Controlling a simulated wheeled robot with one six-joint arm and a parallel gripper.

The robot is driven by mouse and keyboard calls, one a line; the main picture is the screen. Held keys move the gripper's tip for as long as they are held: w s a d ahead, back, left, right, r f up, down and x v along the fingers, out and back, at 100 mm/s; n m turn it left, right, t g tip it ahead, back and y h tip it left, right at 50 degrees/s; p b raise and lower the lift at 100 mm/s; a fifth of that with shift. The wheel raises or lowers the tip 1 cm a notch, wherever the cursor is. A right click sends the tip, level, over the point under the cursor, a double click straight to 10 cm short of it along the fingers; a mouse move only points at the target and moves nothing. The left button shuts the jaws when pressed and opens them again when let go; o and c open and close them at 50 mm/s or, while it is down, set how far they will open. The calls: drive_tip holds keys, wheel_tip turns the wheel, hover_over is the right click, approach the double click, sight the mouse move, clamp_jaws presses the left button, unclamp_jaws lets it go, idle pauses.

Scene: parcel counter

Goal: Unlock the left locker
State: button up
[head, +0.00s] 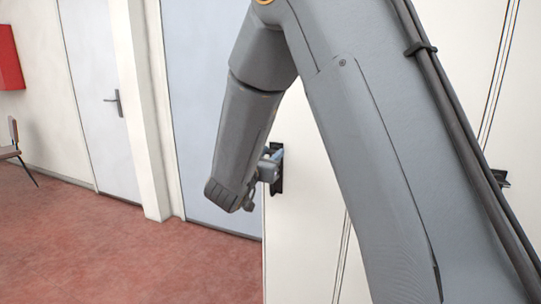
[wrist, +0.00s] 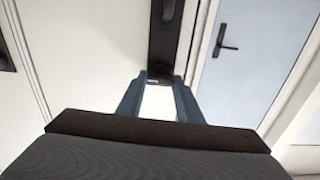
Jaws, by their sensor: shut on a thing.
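The left locker (head: 305,235) is a tall off-white door, partly hidden behind my arm. Its black handle plate (head: 278,178) is near the left edge and also runs down the upper middle of the wrist view (wrist: 155,50). My gripper (head: 268,165) is at this plate. In the wrist view its two blue fingers (wrist: 161,80) reach the plate's lower end, one on each side of a small piece there. They are shut on this piece, likely a key at the lock. It is too small and dark to tell its shape or how it is turned.
Another black handle (head: 501,178) is on the locker door to the right, past my arm. A pale blue door (head: 205,110) is left of the locker, and a door with a lever (head: 115,100) is farther left. A chair (head: 13,145) stands far left. The red floor (head: 110,245) is clear.

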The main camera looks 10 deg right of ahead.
drive_tip(key=m+b, duration=0.2)
drive_tip(key=m, duration=0.2)
drive_tip(key=shift+d+f+b, duration=0.1)
drive_tip(key=shift+b, duration=0.3)
drive_tip(key=m+b, duration=0.3)
drive_tip(key=m, duration=0.2)
drive_tip(key=shift+f, duration=0.1)
drive_tip(key=m+b, duration=0.3)
drive_tip(key=shift+m+b, duration=0.3)
drive_tip(key=shift+b, duration=0.1)
drive_tip(key=m+b, duration=0.4)
drive_tip(key=shift+s+d+m+b, duration=0.1)
drive_tip(key=shift+m+b, duration=0.2)
drive_tip(key=shift+b, duration=0.05)
drive_tip(key=o, duration=1)
drive_tip(key=shift+o, duration=0.2)
